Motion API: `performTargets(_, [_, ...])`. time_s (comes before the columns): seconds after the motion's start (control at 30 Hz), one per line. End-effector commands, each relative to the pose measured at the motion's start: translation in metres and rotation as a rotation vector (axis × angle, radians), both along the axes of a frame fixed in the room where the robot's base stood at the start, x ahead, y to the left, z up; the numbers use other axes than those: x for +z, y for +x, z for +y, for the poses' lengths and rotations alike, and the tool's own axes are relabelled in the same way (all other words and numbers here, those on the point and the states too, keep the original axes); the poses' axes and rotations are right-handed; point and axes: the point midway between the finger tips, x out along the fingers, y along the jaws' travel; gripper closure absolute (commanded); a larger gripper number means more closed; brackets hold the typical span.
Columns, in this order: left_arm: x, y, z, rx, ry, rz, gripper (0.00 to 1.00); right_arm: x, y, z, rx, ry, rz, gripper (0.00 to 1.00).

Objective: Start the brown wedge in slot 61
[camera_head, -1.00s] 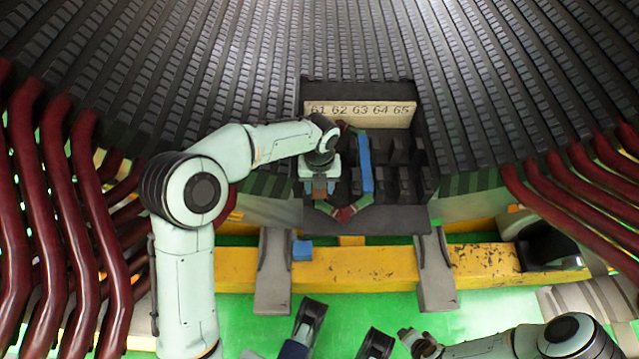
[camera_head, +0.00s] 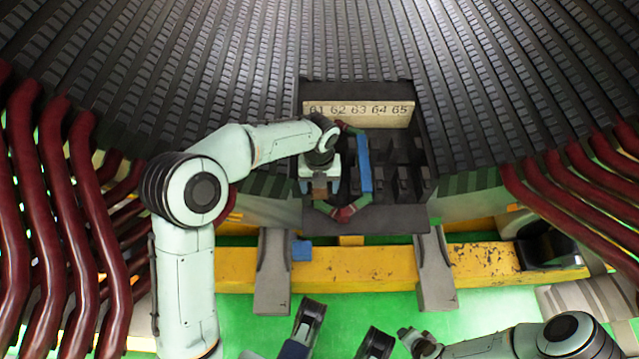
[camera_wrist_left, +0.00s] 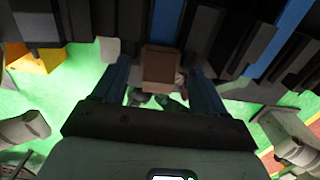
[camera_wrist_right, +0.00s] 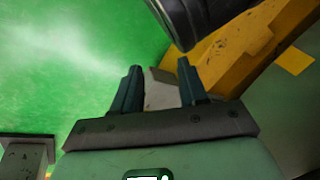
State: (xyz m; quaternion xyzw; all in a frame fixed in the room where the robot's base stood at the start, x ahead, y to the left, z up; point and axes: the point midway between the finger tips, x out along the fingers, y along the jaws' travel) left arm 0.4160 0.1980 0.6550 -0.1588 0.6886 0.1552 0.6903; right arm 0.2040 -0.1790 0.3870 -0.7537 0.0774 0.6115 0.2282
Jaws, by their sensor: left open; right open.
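The label plate (camera_head: 358,114) reads 61 to 65 above a row of dark slots. My left gripper (camera_head: 319,190) is at the left end of the row, below the number 61. The brown wedge (camera_head: 319,184) shows at its fingertips. In the left wrist view the brown wedge (camera_wrist_left: 159,68) lies between the two open fingers of my left gripper (camera_wrist_left: 160,85), with space on both sides. How far it sits in the slot is hidden. My right gripper (camera_wrist_right: 160,85) is open and empty, low over the green floor.
A blue strip (camera_head: 364,163) stands in the row to the right of my left gripper, with a dark red and green coil end (camera_head: 343,213) below it. A small blue block (camera_head: 302,250) lies on the yellow beam (camera_head: 365,270). Red coil bars (camera_head: 95,200) flank the left side.

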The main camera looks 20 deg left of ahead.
Motion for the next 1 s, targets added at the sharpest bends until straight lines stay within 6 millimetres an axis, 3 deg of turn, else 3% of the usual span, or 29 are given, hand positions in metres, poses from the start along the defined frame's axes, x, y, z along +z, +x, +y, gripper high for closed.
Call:
performTargets(0.27, [0.001, -0.002, 0.005, 0.006, 0.009, 0.007, 0.22, 0.002, 0.002, 0.001, 0.001, 0.000, -0.007, 0.57])
performTargets(0.47, [0.037, -0.001, 0.003, 0.004, 0.006, -0.001, 0.22, 0.020, 0.008, 0.005, 0.007, 0.005, -0.034, 0.57])
performTargets(0.7, [0.094, 0.000, 0.001, 0.002, 0.003, -0.003, 0.22, 0.036, -0.020, 0.019, 0.035, 0.040, 0.040, 0.57])
performTargets(1.0, [0.131, -0.001, 0.000, 0.000, 0.002, -0.001, 0.22, 0.047, -0.038, 0.028, 0.055, 0.065, 0.091, 0.57])
